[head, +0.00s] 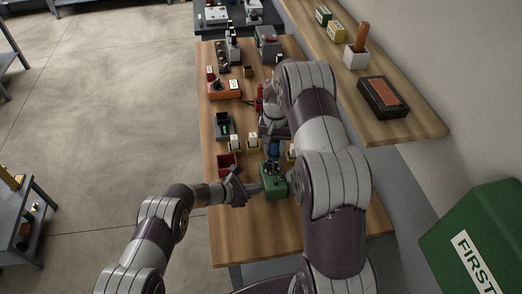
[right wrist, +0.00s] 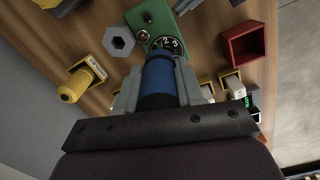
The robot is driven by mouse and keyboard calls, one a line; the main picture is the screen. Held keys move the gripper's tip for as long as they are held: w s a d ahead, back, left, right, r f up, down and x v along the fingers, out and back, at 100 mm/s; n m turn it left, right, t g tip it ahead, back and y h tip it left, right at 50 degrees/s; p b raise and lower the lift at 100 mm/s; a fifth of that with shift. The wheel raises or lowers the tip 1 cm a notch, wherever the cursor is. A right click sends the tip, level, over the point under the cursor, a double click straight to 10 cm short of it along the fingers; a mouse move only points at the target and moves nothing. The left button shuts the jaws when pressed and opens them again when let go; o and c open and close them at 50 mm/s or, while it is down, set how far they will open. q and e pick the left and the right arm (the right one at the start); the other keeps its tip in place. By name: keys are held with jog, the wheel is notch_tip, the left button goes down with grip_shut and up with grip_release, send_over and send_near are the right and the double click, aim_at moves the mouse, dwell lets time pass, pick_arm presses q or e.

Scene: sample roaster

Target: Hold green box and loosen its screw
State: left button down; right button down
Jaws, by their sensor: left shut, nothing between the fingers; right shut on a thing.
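The green box (head: 274,183) stands near the front of the wooden bench in the head view. In the right wrist view the green box (right wrist: 170,14) is at the top, with a round screw (right wrist: 143,35) near its edge. My right gripper (right wrist: 157,88) is shut on a blue-handled tool (right wrist: 157,72). A dark ring with white numbers (right wrist: 166,44) shows at the handle's far end, over the box's edge; whether the tool's tip touches anything is hidden. My left gripper (head: 249,187) is shut and empty at the box's left side; I cannot tell if it touches.
A red open bin (head: 228,166) stands behind my left gripper; the bin also shows in the right wrist view (right wrist: 243,45). A grey hexagonal piece (right wrist: 118,41) and a yellow labelled item (right wrist: 82,80) lie nearby. Bare wood (head: 240,235) is free in front of the box.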

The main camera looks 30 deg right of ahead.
jog(key=w+a+n, duration=0.1)
jog(key=a+n, duration=0.3)
jog(key=n, duration=0.8)
jog(key=w+a+n, duration=0.1)
jog(key=a+n, duration=0.3)
jog(key=n, duration=0.8)
jog(key=shift+w+a+n+h, duration=0.3)
jog(key=shift+w+n, duration=0.05)
jog(key=shift+n, duration=0.05)
jog(key=shift+f, duration=0.1)
jog(key=shift+w+d+m, duration=0.2)
jog(key=shift+d+m, duration=0.05)
jog(key=shift+m, duration=0.45)
jog(key=shift+r, duration=1.1)
jog(key=shift+w+r, duration=0.1)
